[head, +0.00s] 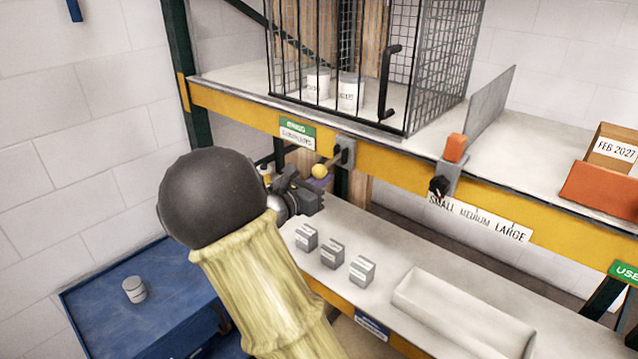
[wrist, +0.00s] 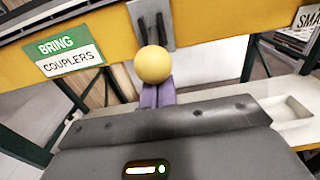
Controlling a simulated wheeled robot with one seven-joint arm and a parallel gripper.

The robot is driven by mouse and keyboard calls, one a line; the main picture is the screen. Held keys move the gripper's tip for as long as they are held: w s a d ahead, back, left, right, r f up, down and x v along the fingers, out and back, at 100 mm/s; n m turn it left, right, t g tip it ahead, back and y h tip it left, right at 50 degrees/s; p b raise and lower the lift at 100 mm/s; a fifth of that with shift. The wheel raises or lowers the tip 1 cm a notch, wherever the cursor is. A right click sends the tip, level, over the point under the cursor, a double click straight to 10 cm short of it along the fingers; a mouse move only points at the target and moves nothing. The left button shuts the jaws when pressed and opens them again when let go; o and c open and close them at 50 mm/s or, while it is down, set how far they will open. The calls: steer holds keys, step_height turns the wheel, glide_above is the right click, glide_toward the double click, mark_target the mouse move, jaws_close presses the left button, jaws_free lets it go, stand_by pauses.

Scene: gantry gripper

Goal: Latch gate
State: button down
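The wire gate (head: 330,70) with its black handle (head: 388,82) stands on the upper shelf, with its bars upright. A lever with a yellow ball knob (head: 319,171) sticks out from a dark bracket (head: 346,152) on the yellow beam below the gate. My gripper (head: 308,196) is just below and left of the knob in the head view. In the wrist view the knob (wrist: 153,64) is straight ahead, beyond the dark gripper body. Purple strips (wrist: 158,93) show close together under the knob; whether they are my fingertips is unclear. I see no grip on the knob.
Two white canisters (head: 347,91) stand behind the gate. An orange-topped latch block (head: 452,155) is on the beam to the right. Several grey blocks (head: 332,254) and a pale tray (head: 462,318) sit on the lower bench. A blue table (head: 85,302) is at lower left.

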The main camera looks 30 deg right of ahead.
steer(key=shift+r+p, duration=0.85)
steer(key=shift+r, duration=0.45)
steer(key=shift+s+a+f, duration=0.1)
steer(key=shift+a+f, duration=0.1)
steer(key=shift+f, duration=0.2)
steer(key=shift+s+a+f+b, duration=0.15)
steer(key=shift+a+b, duration=0.05)
steer(key=shift+a, duration=0.15)
steer(key=shift+s+a+f+b, duration=0.1)
steer(key=shift+a+f+b, duration=0.1)
steer(key=shift+a, duration=0.1)
steer(key=p+v, duration=0.1)
steer(key=v, duration=0.6)
steer(key=shift+p, duration=0.35)
